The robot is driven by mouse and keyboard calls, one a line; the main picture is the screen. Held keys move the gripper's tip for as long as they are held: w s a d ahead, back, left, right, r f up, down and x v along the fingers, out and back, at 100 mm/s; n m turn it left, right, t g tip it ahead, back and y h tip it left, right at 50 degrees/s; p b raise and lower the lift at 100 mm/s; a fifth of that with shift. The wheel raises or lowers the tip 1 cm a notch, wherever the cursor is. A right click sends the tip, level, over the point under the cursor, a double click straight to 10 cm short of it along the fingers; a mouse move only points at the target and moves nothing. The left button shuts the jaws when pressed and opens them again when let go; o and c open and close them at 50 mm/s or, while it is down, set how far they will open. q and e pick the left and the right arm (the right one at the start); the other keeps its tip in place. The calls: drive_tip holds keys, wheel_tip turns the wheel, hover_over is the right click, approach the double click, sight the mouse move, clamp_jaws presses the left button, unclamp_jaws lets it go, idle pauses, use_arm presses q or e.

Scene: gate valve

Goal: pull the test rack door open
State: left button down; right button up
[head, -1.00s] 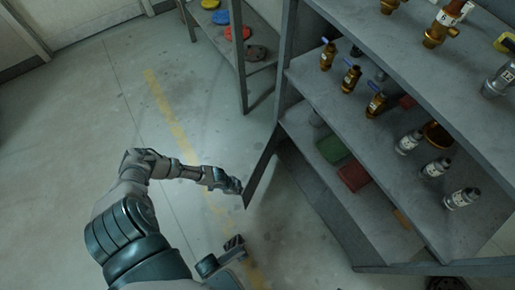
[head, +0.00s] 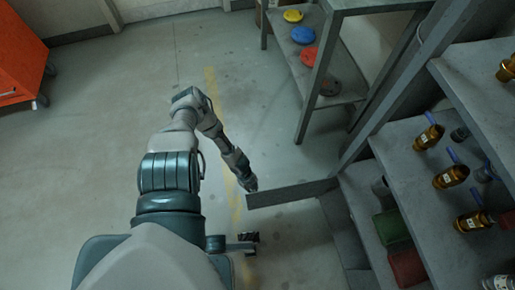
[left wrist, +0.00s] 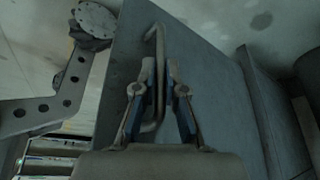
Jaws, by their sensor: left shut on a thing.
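The test rack door (head: 290,193) is a flat grey panel standing out from the left front of the grey rack, swung open at a wide angle. In the left wrist view the door (left wrist: 205,85) fills the middle, with a bent metal bar handle (left wrist: 151,36) on its face. My left gripper (head: 250,185) is at the door's free end. In the left wrist view its fingers (left wrist: 158,78) are closed around the handle from both sides. The fingers hide part of the handle. My right gripper is not in view.
Rack shelves (head: 472,110) hold brass valves (head: 450,177), a green block (head: 391,227) and a red block (head: 406,265). A second shelf (head: 345,95) with coloured discs stands behind. An orange cabinet (head: 20,55) is far left. The floor left of the door is clear.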

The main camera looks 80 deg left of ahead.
use_arm(q)
drive_tip(key=shift+a, duration=0.2)
drive_tip(key=shift+d, duration=0.15)
drive_tip(key=c, duration=1.2)
unclamp_jaws()
drive_tip(key=shift+c, duration=0.2)
drive_tip(key=shift+a+r, duration=0.2)
drive_tip(key=v, duration=1.1)
drive_tip(key=shift+r, duration=0.15)
drive_tip(key=shift+a, duration=0.1)
